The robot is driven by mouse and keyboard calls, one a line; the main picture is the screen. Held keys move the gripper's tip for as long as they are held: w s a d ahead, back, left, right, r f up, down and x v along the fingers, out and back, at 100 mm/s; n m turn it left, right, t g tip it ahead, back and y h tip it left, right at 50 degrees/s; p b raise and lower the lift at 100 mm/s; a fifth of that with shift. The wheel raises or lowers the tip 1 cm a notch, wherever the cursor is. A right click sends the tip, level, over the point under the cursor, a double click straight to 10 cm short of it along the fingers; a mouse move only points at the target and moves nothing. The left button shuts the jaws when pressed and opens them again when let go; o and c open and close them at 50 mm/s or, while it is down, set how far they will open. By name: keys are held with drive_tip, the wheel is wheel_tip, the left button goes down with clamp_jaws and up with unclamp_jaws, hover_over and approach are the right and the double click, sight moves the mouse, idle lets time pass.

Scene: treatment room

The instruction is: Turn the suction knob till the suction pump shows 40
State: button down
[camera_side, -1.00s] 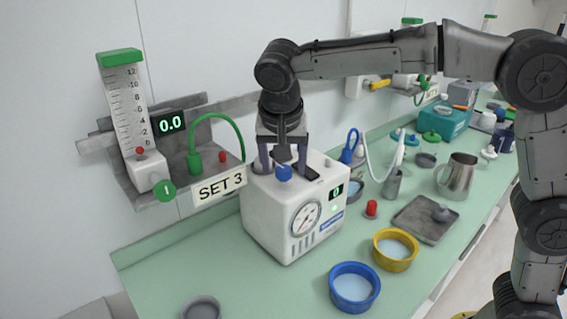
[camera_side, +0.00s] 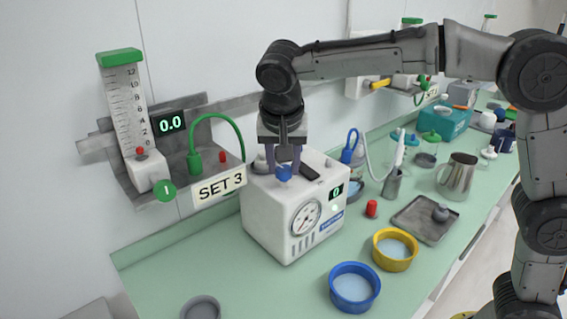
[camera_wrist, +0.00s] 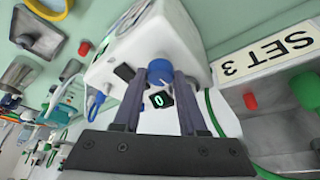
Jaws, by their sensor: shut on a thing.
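The suction pump (camera_side: 272,217) is a white box on the green counter. Its front has a round dial gauge (camera_side: 306,218) and a small display (camera_side: 336,192) reading 0. The blue suction knob (camera_side: 284,174) is on top of the pump; it also shows in the wrist view (camera_wrist: 159,70). My gripper (camera_side: 283,172) points down over the pump, its two fingers closed on the sides of the knob. In the wrist view the fingertips (camera_wrist: 160,78) flank the blue knob, and a display reading 0 shows between the fingers.
A wall flowmeter (camera_side: 128,110) with a 0.0 display and a SET 3 label (camera_side: 220,187) is left of the pump. A blue bowl (camera_side: 354,287), a yellow bowl (camera_side: 395,249), a red-topped item (camera_side: 371,208) and a grey tray (camera_side: 425,220) lie to the right. The front-left counter is mostly clear.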

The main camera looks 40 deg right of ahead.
drive_tip(key=n+y, duration=0.1)
drive_tip(key=n, duration=0.2)
drive_tip(key=n+t+y, duration=0.1)
drive_tip(key=n, duration=0.2)
drive_tip(key=shift+s+d+n, duration=0.1)
drive_tip(key=shift+d+n, duration=0.1)
drive_tip(key=shift+n, duration=0.2)
drive_tip(key=n+y, duration=0.1)
drive_tip(key=n, duration=0.2)
drive_tip(key=n+y, duration=0.1)
drive_tip(key=n, duration=0.2)
drive_tip(key=shift+d+y, duration=0.15)
drive_tip(key=shift+y, duration=0.25)
drive_tip(key=n+y, duration=0.1)
drive_tip(key=n, duration=0.2)
drive_tip(key=shift+d+n+g, duration=0.1)
drive_tip(key=shift+n+g, duration=0.2)
drive_tip(key=shift+n, duration=0.1)
drive_tip(key=n, duration=0.2)
drive_tip(key=n+g+y, duration=0.1)
drive_tip(key=shift+w+n, duration=0.2)
drive_tip(key=shift+n, duration=0.2)
drive_tip(key=n+g, duration=0.1)
drive_tip(key=n, duration=0.2)
drive_tip(key=n+g, duration=0.1)
drive_tip(key=n, duration=0.2)
drive_tip(key=shift+w+d+g+y, duration=0.1)
drive_tip(key=shift+g+y, duration=0.2)
drive_tip(key=shift+c, duration=2.3)
unclamp_jaws()
